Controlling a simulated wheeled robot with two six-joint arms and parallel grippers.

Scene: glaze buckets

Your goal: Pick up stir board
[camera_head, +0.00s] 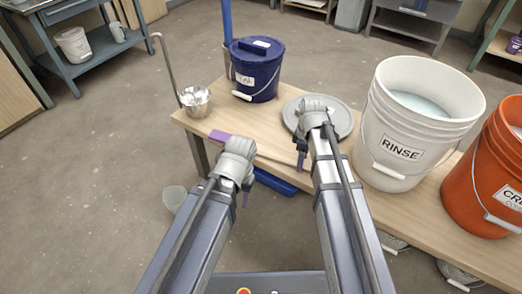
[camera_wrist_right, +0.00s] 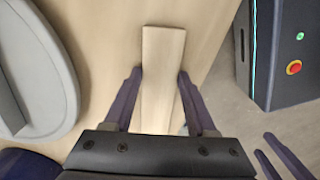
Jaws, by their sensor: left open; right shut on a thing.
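The stir board (camera_head: 276,157) is a long pale wooden strip along the table's near edge, with a purple end (camera_head: 218,135) to the left in the head view. In the right wrist view the board (camera_wrist_right: 162,75) lies between the fingers of my right gripper (camera_wrist_right: 160,73), with a fingertip against each side. In the head view my right gripper (camera_head: 301,158) points down at the board's right part, partly hidden by its own wrist. My left gripper (camera_head: 246,196) is open and empty in front of the table edge; its fingers also show in the right wrist view (camera_wrist_right: 284,157).
A grey lid (camera_head: 343,122) lies just behind my right gripper. A dark blue lidded bucket (camera_head: 262,88), a metal ladle (camera_head: 196,100), a white RINSE bucket (camera_head: 378,165) and an orange bucket (camera_head: 480,185) stand on the wooden table (camera_head: 210,118).

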